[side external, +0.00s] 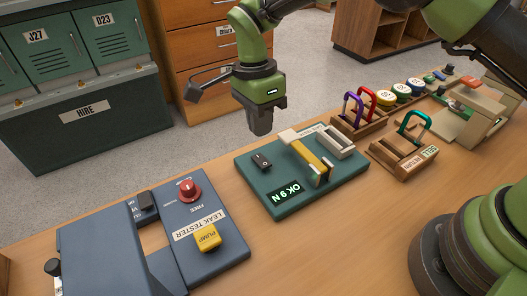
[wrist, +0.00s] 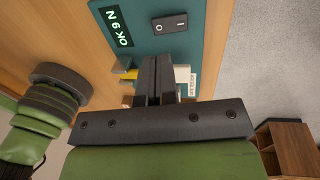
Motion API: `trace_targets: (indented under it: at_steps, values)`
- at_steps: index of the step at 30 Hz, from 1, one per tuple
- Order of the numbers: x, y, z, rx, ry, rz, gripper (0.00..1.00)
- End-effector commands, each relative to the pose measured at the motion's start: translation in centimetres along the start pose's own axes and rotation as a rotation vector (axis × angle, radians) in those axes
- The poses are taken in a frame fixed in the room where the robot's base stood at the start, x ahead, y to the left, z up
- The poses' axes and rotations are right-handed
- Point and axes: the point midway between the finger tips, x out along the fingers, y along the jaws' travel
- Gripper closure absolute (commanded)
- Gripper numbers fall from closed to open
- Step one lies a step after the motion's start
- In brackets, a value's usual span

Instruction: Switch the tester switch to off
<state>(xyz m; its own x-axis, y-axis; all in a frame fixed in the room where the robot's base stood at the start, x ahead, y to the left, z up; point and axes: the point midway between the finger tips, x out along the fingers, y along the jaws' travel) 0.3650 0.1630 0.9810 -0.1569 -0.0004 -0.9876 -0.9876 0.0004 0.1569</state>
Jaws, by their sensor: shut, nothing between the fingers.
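The green tester (side external: 262,192) lies on the bench with a lit display reading "OK 9 N" and a black rocker switch (side external: 261,161) near its back left corner. In the wrist view the rocker switch (wrist: 169,24) shows a round mark and a line mark; I cannot tell which side is pressed. My gripper (side external: 261,132) is above the tester's back edge near the switch, pointing down, apart from it. In the wrist view my gripper (wrist: 156,60) has its fingers together, empty, with the switch just beyond the tips.
The yellow and pale clamp parts (side external: 313,158) stand on the tester, right of the switch. A leak tester (side external: 212,262) with red knob (side external: 189,191) and yellow pump button (side external: 207,237) sits left. A wooden carabiner rack (side external: 400,158) stands right. Bare bench lies in front.

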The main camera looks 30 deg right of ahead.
Motion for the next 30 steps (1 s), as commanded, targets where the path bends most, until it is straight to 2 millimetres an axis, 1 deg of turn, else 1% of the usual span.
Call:
trace_targets:
  at_steps: [1,6,9,12,15,25,28,30]
  values:
    - [1.2,0.1,0.0,0.0,0.002,0.006,1.0]
    - [4.4,0.1,0.0,0.0,0.001,0.004,1.0]
    - [5.8,0.1,0.0,0.001,0.002,0.003,1.0]
    - [6.6,0.1,0.0,0.001,0.001,0.001,1.0]
    - [7.0,0.0,0.0,0.001,0.0,0.0,1.0]
    - [7.1,0.0,0.0,0.001,0.0,-0.001,1.0]
    - [7.7,0.2,0.0,0.0,0.001,0.002,1.0]
    - [7.6,0.1,0.0,0.0,0.0,-0.001,1.0]
